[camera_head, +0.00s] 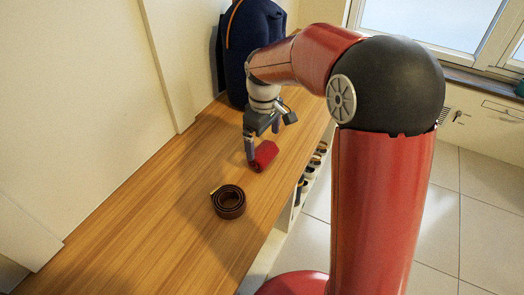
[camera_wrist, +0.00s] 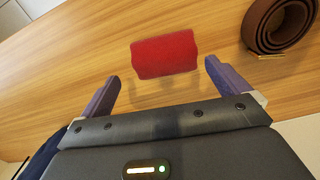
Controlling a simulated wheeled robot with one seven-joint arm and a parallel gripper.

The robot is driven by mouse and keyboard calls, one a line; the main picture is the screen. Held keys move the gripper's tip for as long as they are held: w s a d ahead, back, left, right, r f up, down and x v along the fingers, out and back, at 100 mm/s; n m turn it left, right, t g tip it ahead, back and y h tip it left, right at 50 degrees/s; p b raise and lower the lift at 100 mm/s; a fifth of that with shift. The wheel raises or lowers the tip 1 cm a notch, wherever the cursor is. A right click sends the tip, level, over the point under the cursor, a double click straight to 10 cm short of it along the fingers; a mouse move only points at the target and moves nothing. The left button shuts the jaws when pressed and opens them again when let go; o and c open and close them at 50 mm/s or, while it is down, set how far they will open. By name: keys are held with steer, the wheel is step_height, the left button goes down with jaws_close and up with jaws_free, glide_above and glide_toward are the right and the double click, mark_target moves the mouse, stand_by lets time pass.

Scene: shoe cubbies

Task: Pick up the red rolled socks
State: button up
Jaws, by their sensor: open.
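The red rolled socks (camera_head: 265,156) lie on the wooden bench top, below my gripper in the head view. In the wrist view the red rolled socks (camera_wrist: 164,54) lie just beyond the fingertips, roughly centred between them. My gripper (camera_head: 262,150) points down close over the socks. In the wrist view my gripper (camera_wrist: 161,72) has its two purple-grey fingers spread wide, with nothing held between them. I cannot tell how high the fingertips are above the bench.
A coiled brown belt (camera_head: 228,202) lies on the bench (camera_head: 150,215) near the socks; it also shows in the wrist view (camera_wrist: 280,22). A dark blue bag (camera_head: 248,45) stands behind. Shoes sit in cubbies below the bench edge. The bench's near left part is clear.

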mark_target(262, 147)
steer(key=f, duration=0.4)
steer(key=f+b, duration=0.1)
steer(key=shift+s+a+f, duration=0.2)
steer(key=shift+s+f, duration=0.1)
steer(key=shift+f, duration=0.1)
steer(key=c, duration=1)
steer(key=shift+r, duration=0.2)
